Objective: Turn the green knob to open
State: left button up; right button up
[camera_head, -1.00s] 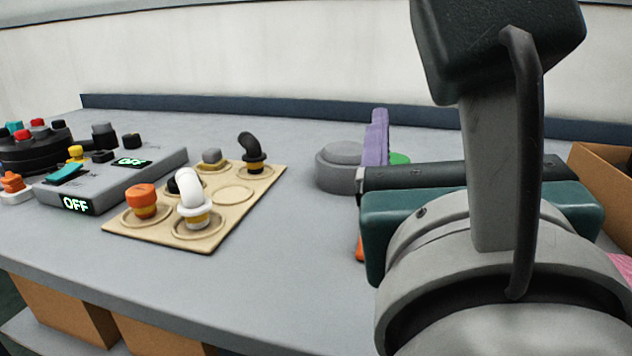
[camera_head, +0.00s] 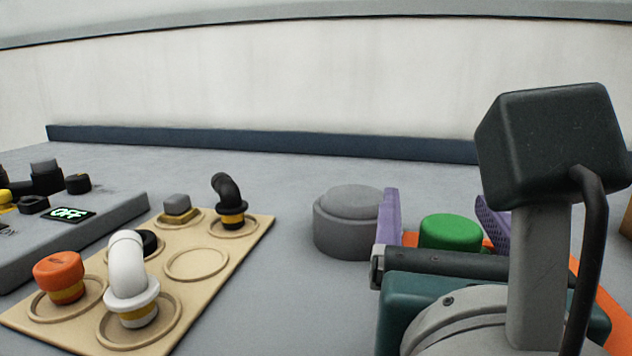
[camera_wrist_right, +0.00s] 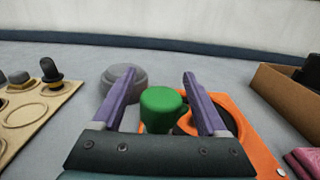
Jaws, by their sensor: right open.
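The green knob (camera_head: 450,232) is a round upright cap at an orange plate (camera_head: 597,300). In the right wrist view the knob (camera_wrist_right: 161,108) appears between the two purple fingers, with a gap on each side, and the orange plate (camera_wrist_right: 250,135) extends to the right. My right gripper (camera_head: 441,212) is open and empty, its fingers pointing away from me on either side of the knob. The gripper body hides the knob's lower part in the head view. My left gripper is not in view.
A grey round cylinder (camera_head: 347,222) stands just left of the right gripper. A tan board (camera_head: 195,264) with several coloured fittings lies further left, beside a grey panel reading OFF (camera_head: 68,215). A cardboard box (camera_wrist_right: 283,90) stands at right. A wall closes the back.

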jog(key=shift+w, duration=0.15)
jog(key=shift+s, duration=0.2)
jog(key=shift+s+f, duration=0.1)
jog(key=shift+c, duration=0.7)
grip_shut()
